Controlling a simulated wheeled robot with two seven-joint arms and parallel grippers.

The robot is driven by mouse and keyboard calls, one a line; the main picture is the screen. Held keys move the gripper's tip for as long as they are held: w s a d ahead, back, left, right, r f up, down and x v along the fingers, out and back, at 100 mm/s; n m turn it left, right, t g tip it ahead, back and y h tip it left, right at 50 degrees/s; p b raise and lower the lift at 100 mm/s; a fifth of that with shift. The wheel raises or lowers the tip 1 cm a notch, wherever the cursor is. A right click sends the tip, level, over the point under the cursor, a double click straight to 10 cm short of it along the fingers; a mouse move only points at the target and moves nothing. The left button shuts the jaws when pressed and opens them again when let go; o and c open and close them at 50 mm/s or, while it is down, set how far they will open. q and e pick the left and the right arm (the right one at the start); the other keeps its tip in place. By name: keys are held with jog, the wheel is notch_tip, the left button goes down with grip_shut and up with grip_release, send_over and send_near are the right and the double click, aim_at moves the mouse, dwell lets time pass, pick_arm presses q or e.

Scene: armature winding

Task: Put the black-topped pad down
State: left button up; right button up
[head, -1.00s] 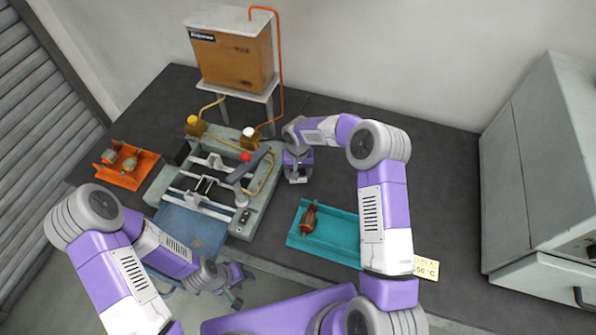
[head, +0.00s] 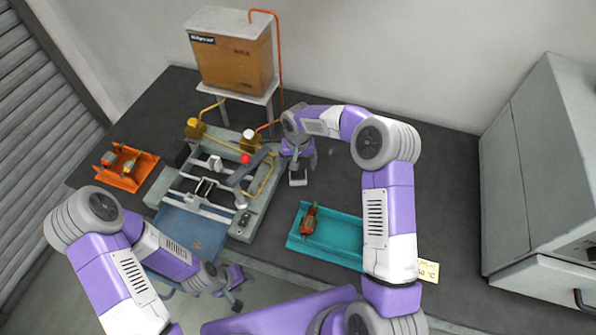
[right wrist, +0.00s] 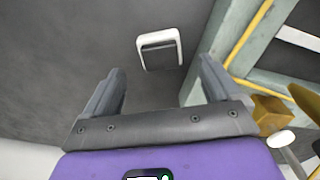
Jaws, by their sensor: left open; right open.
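The black-topped pad (head: 298,179), a small block with a pale rim, rests on the dark bench to the right of the winding machine. In the right wrist view the pad (right wrist: 160,49) lies beyond my fingertips, its dark top inside a white edge. My right gripper (head: 299,164) is open and empty just above the pad, its fingers (right wrist: 162,75) spread apart and not touching it. My left gripper (head: 236,288) is open and empty in front of the bench, low in the head view.
The grey machine (head: 255,205) with a red knob stands close left of my right gripper. A teal tray (head: 340,240) holds a copper-wound part (head: 309,222). An orange tray (head: 128,183) with parts sits far left. The bench (head: 345,175) right of the pad is clear.

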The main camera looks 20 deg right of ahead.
aim_at(298, 174)
notch_tip(298, 174, up, 6)
jog(key=shift+r, duration=0.15)
dwell(0.6)
